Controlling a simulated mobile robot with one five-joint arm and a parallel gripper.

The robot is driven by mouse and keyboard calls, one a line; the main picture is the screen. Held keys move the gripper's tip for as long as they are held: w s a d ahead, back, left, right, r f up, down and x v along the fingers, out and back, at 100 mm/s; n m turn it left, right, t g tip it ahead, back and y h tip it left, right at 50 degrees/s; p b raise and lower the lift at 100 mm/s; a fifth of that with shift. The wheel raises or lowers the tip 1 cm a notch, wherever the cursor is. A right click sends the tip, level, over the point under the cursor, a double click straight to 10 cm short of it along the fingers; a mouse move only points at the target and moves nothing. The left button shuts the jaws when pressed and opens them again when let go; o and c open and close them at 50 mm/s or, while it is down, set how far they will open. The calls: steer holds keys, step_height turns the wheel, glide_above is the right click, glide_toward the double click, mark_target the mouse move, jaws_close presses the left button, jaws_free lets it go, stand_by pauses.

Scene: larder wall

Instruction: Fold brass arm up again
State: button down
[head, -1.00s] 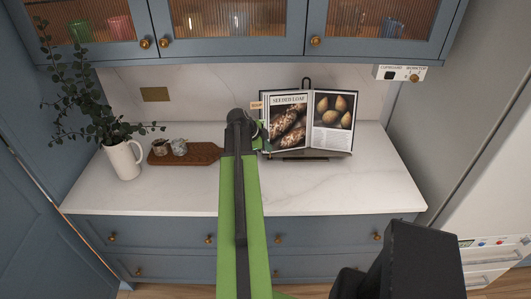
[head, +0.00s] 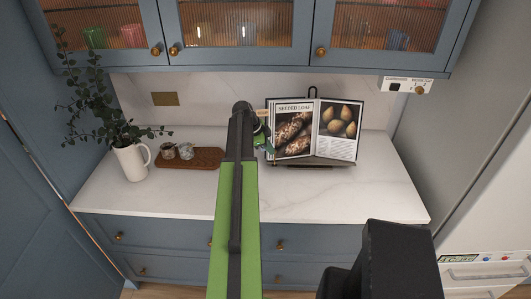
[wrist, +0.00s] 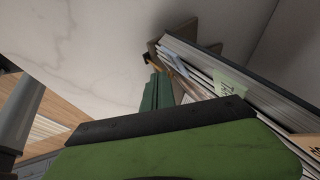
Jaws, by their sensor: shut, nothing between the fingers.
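An open cookbook (head: 312,130) leans on a dark stand (head: 315,162) on the counter. My gripper (head: 268,148) is at the book's lower left edge, partly behind my arm. In the wrist view my gripper (wrist: 158,90) shows as green fingers close together, with nothing visible between them, beside the page edges of the book (wrist: 235,85). A thin brass-coloured piece (wrist: 178,66) lies along the book's edge just beyond the fingertips. I cannot tell for sure that it is the brass arm, or whether the fingers touch it.
A wooden board (head: 205,158) with small jars (head: 186,151) lies left of my arm. A white jug (head: 130,163) with leafy stems stands further left. Glass-fronted cupboards (head: 240,25) hang above. The counter (head: 370,200) is clear at front right.

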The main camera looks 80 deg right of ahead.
steer(key=shift+s+d, duration=0.1)
steer(key=shift+s, duration=0.4)
